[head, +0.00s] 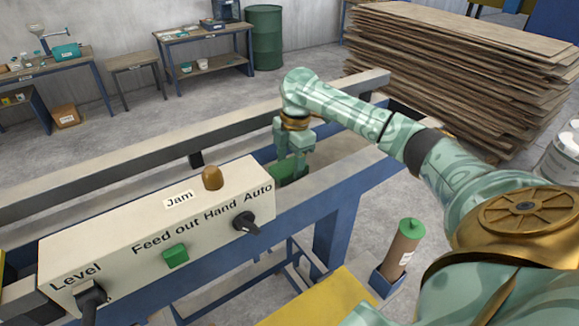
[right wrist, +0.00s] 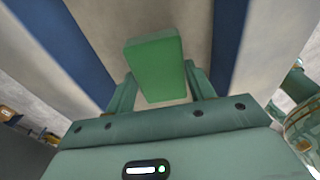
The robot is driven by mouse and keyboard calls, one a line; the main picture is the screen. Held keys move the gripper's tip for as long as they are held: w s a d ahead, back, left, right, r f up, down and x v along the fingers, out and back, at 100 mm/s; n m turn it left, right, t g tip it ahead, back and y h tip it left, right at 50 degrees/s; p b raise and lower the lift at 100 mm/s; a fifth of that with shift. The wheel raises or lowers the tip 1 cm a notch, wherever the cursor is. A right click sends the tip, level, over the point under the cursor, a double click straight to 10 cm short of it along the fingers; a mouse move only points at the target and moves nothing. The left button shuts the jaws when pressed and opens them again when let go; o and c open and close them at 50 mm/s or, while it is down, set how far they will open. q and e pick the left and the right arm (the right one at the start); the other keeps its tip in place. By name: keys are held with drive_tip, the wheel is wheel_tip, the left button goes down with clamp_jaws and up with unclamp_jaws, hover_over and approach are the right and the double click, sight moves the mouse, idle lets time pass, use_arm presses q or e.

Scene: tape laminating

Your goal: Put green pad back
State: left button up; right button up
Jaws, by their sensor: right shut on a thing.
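The green pad (head: 287,172) is a small green block, low between the rails of the machine in the head view. My right gripper (head: 292,160) reaches down over the machine and is shut on the pad. In the right wrist view the pad (right wrist: 157,66) sits between the two fingers of the right gripper (right wrist: 160,88), with its far end sticking out past them. I cannot tell whether the pad touches the machine's bed below. My left gripper is not in view.
The beige control box (head: 120,235) with knobs and a green button (head: 175,256) stands close in front of the gripper. Long rails (head: 130,155) run along the machine. A brown roll (head: 404,245) with a green top stands right. A board stack (head: 460,70) fills the back right.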

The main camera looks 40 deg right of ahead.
drive_tip(key=shift+f, duration=0.4)
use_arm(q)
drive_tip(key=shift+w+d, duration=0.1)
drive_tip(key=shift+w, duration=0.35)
use_arm(e)
drive_tip(key=shift+s+r, duration=0.1)
drive_tip(key=o, duration=0.9)
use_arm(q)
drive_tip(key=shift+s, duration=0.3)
use_arm(e)
drive_tip(key=shift+o, duration=0.2)
drive_tip(key=shift+d+r, duration=0.1)
drive_tip(key=shift+r, duration=0.25)
use_arm(q)
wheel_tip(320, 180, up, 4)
drive_tip(key=p, duration=0.3)
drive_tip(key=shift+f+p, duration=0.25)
drive_tip(key=shift+p, duration=0.1)
use_arm(e)
wheel_tip(320, 180, up, 11)
drive_tip(key=d, duration=0.1)
drive_tip(key=shift+d, duration=0.15)
